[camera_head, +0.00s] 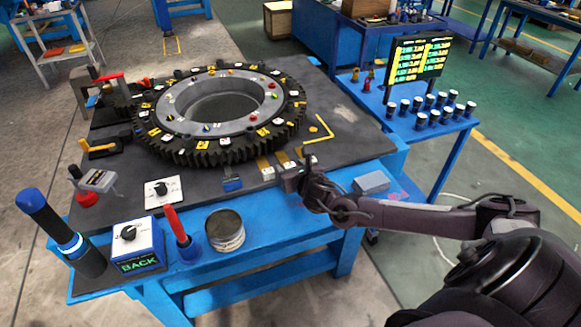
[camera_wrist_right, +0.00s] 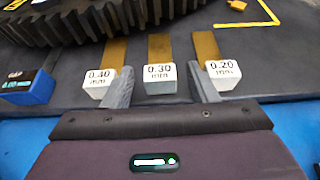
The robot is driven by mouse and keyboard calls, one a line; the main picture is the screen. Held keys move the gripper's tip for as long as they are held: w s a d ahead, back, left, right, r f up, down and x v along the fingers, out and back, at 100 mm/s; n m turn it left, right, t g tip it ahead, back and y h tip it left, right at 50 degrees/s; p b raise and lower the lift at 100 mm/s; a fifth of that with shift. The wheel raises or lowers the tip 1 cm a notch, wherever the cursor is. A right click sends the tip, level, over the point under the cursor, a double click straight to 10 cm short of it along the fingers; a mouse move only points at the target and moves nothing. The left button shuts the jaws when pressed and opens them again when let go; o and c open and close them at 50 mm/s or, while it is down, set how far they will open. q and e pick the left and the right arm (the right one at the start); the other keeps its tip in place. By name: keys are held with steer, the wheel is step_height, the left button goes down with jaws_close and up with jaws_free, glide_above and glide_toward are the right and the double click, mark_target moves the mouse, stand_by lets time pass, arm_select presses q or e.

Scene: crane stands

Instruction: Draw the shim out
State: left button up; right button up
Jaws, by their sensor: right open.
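Three brass shims with white labelled blocks lie side by side on the dark table top, near its front edge. In the right wrist view they are the 0.40 mm shim (camera_wrist_right: 100,84), the 0.30 mm shim (camera_wrist_right: 160,77) and the 0.20 mm shim (camera_wrist_right: 217,75). My right gripper (camera_wrist_right: 161,84) is open, with its two grey fingers on either side of the 0.30 mm block and gaps showing. In the head view my right gripper (camera_head: 291,180) is at the table's front edge and partly hides the blocks. The task does not say which shim. My left gripper is not in view.
A large toothed ring (camera_head: 217,107) lies behind the shims. A small blue block (camera_wrist_right: 28,87) sits left of them. A tin (camera_head: 225,231), a red-handled tool (camera_head: 178,234) and a blue BACK box (camera_head: 136,245) stand front left. A grey block (camera_head: 371,182) lies to the right.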

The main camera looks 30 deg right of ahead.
steer(key=b+v, duration=0.1)
steer(key=v, duration=0.5)
steer(key=shift+s+a, duration=0.1)
steer(key=shift+s, duration=0.25)
